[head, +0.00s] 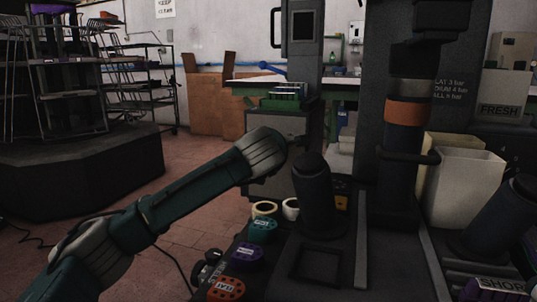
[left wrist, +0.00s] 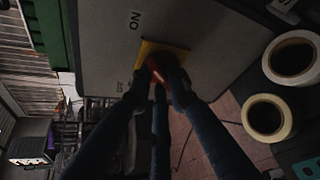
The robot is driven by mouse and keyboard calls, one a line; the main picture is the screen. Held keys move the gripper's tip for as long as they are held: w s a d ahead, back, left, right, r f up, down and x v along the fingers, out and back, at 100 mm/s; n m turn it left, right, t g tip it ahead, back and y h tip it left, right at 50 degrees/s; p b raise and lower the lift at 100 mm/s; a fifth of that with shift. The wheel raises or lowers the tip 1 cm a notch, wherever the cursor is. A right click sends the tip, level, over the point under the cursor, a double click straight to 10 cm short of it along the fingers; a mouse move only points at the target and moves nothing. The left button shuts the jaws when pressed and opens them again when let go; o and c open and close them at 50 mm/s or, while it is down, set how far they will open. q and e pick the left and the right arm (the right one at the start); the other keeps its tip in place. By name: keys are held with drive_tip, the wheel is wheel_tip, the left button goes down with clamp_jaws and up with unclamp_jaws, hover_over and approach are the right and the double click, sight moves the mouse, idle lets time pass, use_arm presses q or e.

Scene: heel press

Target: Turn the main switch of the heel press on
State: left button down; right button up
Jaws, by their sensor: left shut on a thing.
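The main switch is a red knob (left wrist: 155,67) on a yellow plate (left wrist: 176,52), mounted on a grey panel (left wrist: 105,45) in the left wrist view. The panel carries an ON label (left wrist: 136,20) and a small second label (left wrist: 120,88) that is hard to read. My left gripper (left wrist: 157,80) has its dark fingers on both sides of the red knob and is shut on it. The fingers cover much of the knob, so its exact angle is unclear. In the head view my left arm reaches to the grey cabinet (head: 290,128), and its hand hides the switch. My right gripper is not in view.
The press column (head: 403,145) and a pale bin (head: 465,185) stand right. Open floor (head: 175,215) lies left.

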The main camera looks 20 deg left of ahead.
use_arm(q)
drive_tip(key=shift+f+m+y, duration=0.1)
drive_tip(key=shift+m+y, duration=0.2)
drive_tip(key=shift+m, duration=0.1)
idle(0.3)
drive_tip(key=c, duration=1.9)
unclamp_jaws()
drive_tip(key=shift+s, duration=0.1)
drive_tip(key=v, duration=0.7)
drive_tip(key=shift+s, duration=0.15)
drive_tip(key=shift+d, duration=0.1)
